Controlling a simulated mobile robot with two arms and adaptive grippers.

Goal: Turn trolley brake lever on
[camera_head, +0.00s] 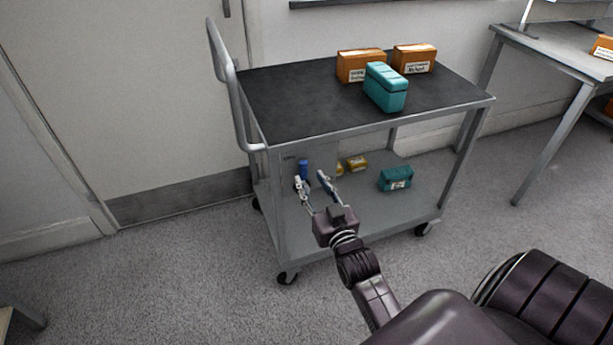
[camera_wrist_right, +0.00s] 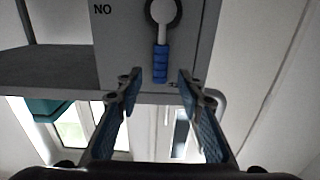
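The grey trolley (camera_head: 440,105) stands by the wall, with a grey brake panel (camera_head: 322,160) under its top shelf. The brake lever (camera_head: 303,168) has a blue handle and points up from its pivot, which my gripper partly hides. In the right wrist view, the lever (camera_wrist_right: 160,63) has a round grey hub and its blue handle points down the picture. Letters reading "NO" show left of the hub there. My right gripper (camera_head: 312,181) is open in front of the panel. In the wrist view its fingertips (camera_wrist_right: 159,78) flank the handle's end with gaps on both sides. My left gripper is not in view.
The trolley's top shelf holds two orange boxes (camera_head: 361,66) (camera_head: 414,58) and a teal case (camera_head: 385,88). Its lower shelf holds another teal case (camera_head: 396,178) and small yellow boxes (camera_head: 357,162). A table (camera_head: 560,55) stands right. Carpet in front is clear.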

